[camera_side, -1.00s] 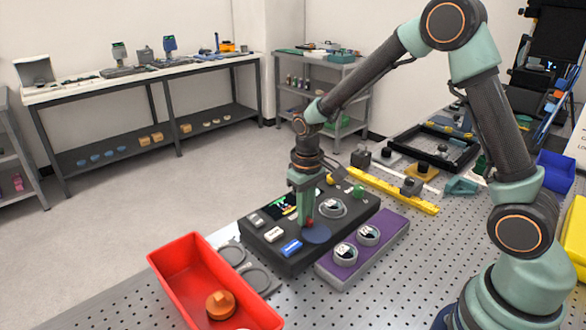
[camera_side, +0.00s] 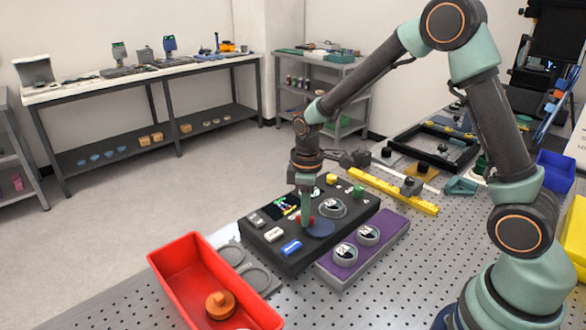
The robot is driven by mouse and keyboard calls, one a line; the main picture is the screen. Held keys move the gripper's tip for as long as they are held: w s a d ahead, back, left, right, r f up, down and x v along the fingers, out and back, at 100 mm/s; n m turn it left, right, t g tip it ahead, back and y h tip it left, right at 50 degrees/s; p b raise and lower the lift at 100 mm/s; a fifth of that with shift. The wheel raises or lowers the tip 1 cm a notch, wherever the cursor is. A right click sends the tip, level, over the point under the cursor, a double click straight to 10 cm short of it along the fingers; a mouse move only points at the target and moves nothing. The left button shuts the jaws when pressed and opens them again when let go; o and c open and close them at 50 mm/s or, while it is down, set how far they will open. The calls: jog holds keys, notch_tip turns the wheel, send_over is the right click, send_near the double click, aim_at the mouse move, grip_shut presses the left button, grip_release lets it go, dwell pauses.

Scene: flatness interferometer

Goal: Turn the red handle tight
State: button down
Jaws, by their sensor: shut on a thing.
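My gripper (camera_side: 306,216) points straight down over the panel and is shut on the red handle. The fingers hide most of the handle, so its exact angle cannot be told.
A purple block (camera_side: 385,247) with two round dials stands right of the panel. A red bin (camera_side: 174,265) holding an orange knob (camera_side: 220,304) is at the front left. A yellow bar (camera_side: 400,193) lies behind. Bare perforated table (camera_side: 430,258) is at right.

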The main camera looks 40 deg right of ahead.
jog(key=n, duration=0.4)
jog(key=shift+r+n, duration=0.15)
jog(key=shift+n, duration=2.75)
jog(key=c, duration=0.9)
grip_release()
jog(key=shift+o, duration=0.2)
notch_tip(320, 180, up, 12)
